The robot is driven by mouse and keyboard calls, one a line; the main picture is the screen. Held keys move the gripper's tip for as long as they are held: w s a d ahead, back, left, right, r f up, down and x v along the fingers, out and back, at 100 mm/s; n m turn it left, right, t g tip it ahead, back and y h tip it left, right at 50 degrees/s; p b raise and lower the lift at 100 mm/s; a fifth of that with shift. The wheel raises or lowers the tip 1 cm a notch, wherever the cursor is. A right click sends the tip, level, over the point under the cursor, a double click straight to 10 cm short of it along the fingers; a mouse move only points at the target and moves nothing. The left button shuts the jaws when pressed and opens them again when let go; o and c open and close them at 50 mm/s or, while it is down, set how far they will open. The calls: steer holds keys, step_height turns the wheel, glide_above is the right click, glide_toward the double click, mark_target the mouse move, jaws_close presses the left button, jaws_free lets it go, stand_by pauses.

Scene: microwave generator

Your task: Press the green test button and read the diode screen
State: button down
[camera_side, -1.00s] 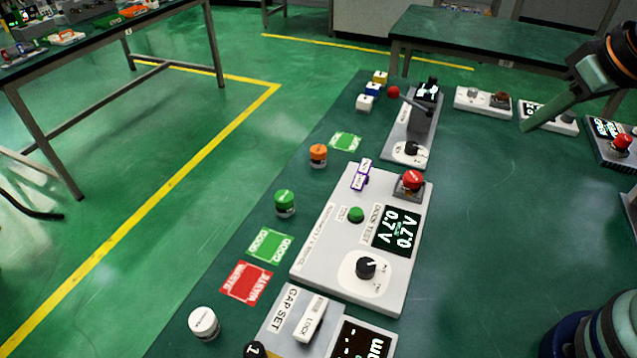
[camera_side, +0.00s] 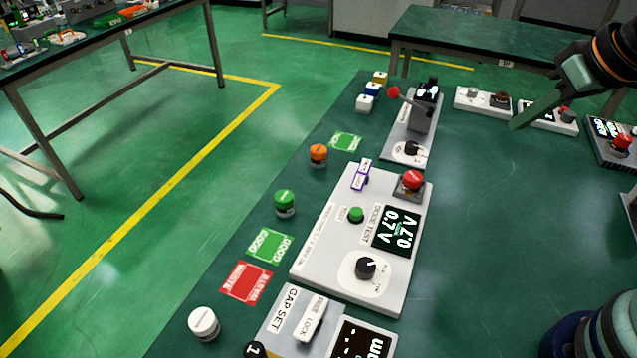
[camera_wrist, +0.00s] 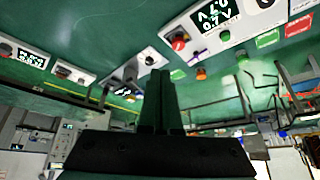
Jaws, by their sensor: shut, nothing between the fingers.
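The green test button (camera_side: 356,214) is on the light grey diode test panel (camera_side: 325,245), left of the diode screen (camera_side: 396,230). The lit screen reads "0.7 V" in white, with another line of characters above it that I cannot read surely. The screen also shows in the wrist view (camera_wrist: 215,15). My gripper (camera_side: 516,124) is shut and empty in the side view, high at the right and well apart from the button. Its dark green fingers (camera_wrist: 160,75) are together in the wrist view.
A red mushroom button (camera_side: 412,181) and a black knob (camera_side: 366,267) are on the same panel. A purple-edged part (camera_side: 361,174) lies at its far end. A lever device (camera_side: 420,112) stands behind. Jars and coloured mats line the left edge.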

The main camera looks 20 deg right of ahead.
steer(key=w+a+f+m+t+y, duration=0.1)
steer(key=w+a+f, duration=0.1)
steer(key=w+a, duration=0.2)
steer(key=w+a+f+m+y, duration=0.1)
steer(key=w+a+f, duration=0.2)
steer(key=w+a, duration=0.15)
steer(key=m+t+y, duration=0.1)
steer(key=m+y, duration=0.1)
glide_above(361, 215)
step_height(361, 215, down, 6)
steer(key=shift+a+r, duration=0.15)
steer(key=shift+r, duration=0.1)
steer(key=shift+f, duration=4.4)
steer(key=shift+f, duration=0.4)
